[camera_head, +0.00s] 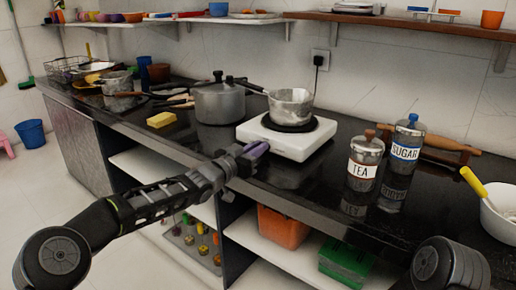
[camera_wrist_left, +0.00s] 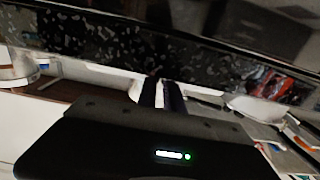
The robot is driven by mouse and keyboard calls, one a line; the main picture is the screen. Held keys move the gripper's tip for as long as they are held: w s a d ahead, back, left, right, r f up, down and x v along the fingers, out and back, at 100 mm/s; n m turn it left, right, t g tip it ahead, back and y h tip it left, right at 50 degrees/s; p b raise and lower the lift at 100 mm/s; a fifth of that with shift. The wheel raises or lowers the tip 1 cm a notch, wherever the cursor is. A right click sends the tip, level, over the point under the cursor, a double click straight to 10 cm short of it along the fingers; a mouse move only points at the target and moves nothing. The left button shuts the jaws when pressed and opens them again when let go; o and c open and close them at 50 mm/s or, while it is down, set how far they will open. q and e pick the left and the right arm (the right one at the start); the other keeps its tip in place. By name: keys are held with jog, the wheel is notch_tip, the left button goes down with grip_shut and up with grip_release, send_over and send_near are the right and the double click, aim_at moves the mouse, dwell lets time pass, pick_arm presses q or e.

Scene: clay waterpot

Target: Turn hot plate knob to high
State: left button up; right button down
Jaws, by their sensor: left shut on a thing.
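The white hot plate (camera_head: 310,143) stands on the black counter with a metal saucepan (camera_head: 291,104) on its dark burner. My left gripper (camera_head: 258,150) reaches in from the left, its purple-tinted fingertips close against the front face of the hot plate. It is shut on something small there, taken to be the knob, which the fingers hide. The knob's setting cannot be read. In the left wrist view the two dark fingers (camera_wrist_left: 162,96) are close together, and the knob cannot be made out. My right gripper is out of view; only a link of that arm shows at the lower right.
A lidded grey pot (camera_head: 219,104) stands left of the hot plate, with a yellow sponge (camera_head: 161,120) farther left. The TEA jar (camera_head: 364,163) and SUGAR jar (camera_head: 406,146) stand to the right. The counter's front edge runs just below my left gripper.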

pick_arm(q)
grip_shut()
jog(key=m, duration=0.2)
jog(key=shift+d+m+b, duration=0.1)
jog(key=shift+m+b, duration=0.3)
jog(key=o, duration=0.6)
grip_release()
jog(key=shift+o, duration=0.2)
jog(key=shift+s, duration=0.1)
jog(key=shift+v, duration=3.9)
